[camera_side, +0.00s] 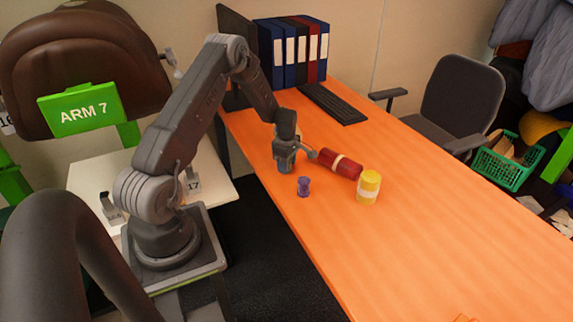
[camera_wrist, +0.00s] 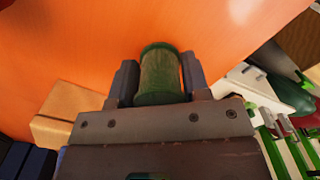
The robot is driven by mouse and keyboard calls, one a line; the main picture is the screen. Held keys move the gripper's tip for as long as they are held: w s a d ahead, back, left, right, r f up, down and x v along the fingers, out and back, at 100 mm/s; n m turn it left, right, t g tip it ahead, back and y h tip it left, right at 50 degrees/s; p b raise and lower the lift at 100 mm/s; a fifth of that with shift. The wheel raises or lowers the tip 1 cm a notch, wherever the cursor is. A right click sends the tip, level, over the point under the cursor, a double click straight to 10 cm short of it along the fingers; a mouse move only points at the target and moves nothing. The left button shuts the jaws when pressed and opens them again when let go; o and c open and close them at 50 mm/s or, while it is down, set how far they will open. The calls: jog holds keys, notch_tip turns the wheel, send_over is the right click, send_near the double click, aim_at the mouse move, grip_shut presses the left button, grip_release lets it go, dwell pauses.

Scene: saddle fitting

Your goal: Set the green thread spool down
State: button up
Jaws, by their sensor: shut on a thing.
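The green thread spool (camera_wrist: 159,75) is between the two fingers of my gripper (camera_wrist: 157,82) in the wrist view, with the orange table behind it. My gripper is shut on it. In the side view my gripper (camera_side: 287,160) is low over the left part of the orange table (camera_side: 430,230). The spool cannot be made out clearly there, and I cannot tell whether it touches the tabletop.
A small purple spool (camera_side: 304,187) stands just in front of my gripper. A red cylinder (camera_side: 340,164) lies to its right, beside an upright yellow cylinder (camera_side: 368,187). A keyboard (camera_side: 332,103) and binders (camera_side: 292,55) are at the back. The right of the table is mostly clear.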

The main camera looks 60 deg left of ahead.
jog(key=shift+f, duration=0.25)
jog(key=o, duration=0.9)
notch_tip(320, 180, up, 12)
jog(key=shift+f, duration=0.15)
jog(key=s+d+r+m+t+y, duration=0.1)
jog(key=s+d+r+m, duration=0.1)
jog(key=d+r+m, duration=0.55)
jog(key=s+d+r+m+t, duration=0.15)
jog(key=d+r+m, duration=0.25)
jog(key=d+r, duration=0.7)
jog(key=s+d+r+m+t, duration=0.1)
jog(key=s+d+m, duration=0.3)
jog(key=s, duration=0.1)
jog(key=s+d+r+m+t, duration=0.1)
jog(key=s+d+m, duration=0.4)
jog(key=s+d+r+m+t+h, duration=0.1)
jog(key=s+d+r+m, duration=0.1)
jog(key=s+d+m, duration=0.2)
jog(key=shift+s+d+m, duration=0.2)
jog(key=shift+s+m, duration=0.15)
jog(key=shift+s, duration=0.75)
